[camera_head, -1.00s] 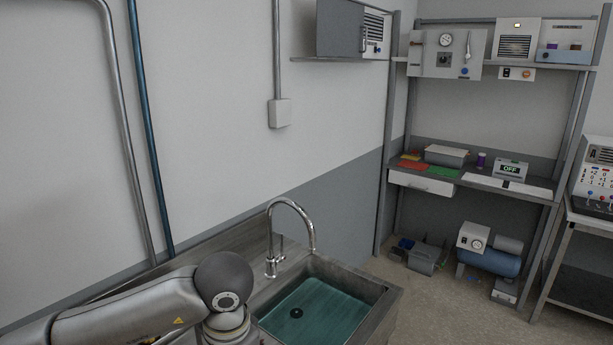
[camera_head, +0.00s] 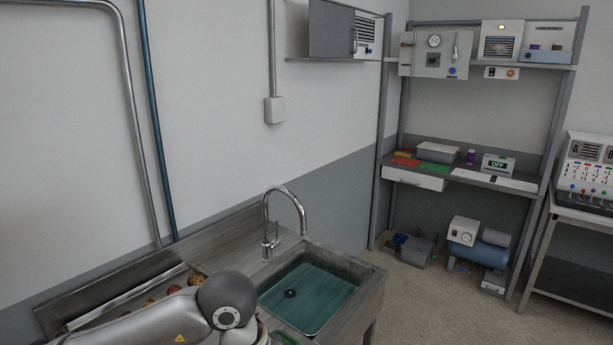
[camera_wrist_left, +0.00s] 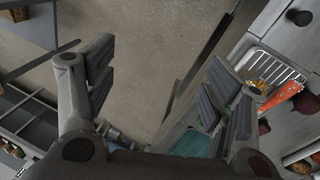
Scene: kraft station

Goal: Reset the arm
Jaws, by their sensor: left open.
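My left arm (camera_head: 170,322) comes in from the lower left in the head view, bent in front of the sink counter; its gripper is below the picture there. In the left wrist view my left gripper (camera_wrist_left: 157,85) is open and empty. Its two fingers stand wide apart with bare floor seen between them. My right gripper is not in either view.
A metal sink (camera_head: 310,290) with teal water and a tall faucet (camera_head: 268,222) stands beside my arm. Several food items (camera_head: 165,290) lie on the counter. In the wrist view a wire basket (camera_wrist_left: 270,70) and an orange item (camera_wrist_left: 283,95) are close to the right finger. A shelf unit (camera_head: 470,175) stands at the back right.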

